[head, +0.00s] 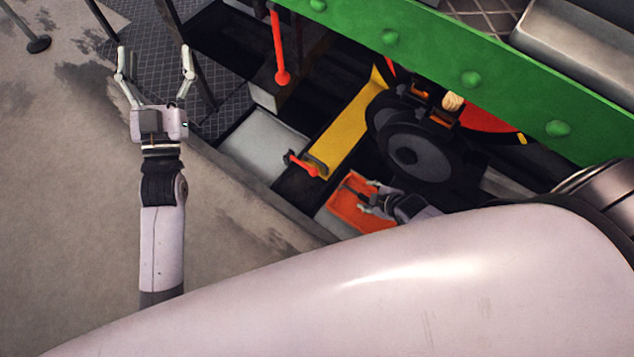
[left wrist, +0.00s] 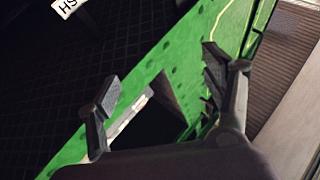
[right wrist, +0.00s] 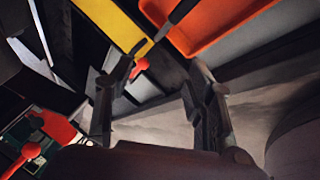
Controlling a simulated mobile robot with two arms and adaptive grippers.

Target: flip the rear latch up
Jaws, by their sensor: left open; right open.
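A red latch handle (head: 303,164) sits at the near end of a yellow bar (head: 340,135) in the head view. A red knob (right wrist: 139,67) beside the yellow panel (right wrist: 108,20) in the right wrist view looks like the same part. I cannot tell for sure that it is the rear latch, nor whether it is up or down. My right gripper (head: 366,196) is open over the orange tray, right of the red handle and apart from it. My left gripper (head: 154,55) is open and empty over the floor at the left.
The orange tray (head: 348,214) holds a dark tool. A black wheel (head: 408,157) stands beside the yellow bar. A red-knobbed lever (head: 278,45) hangs above. A green riveted beam (head: 430,58) crosses the upper right.

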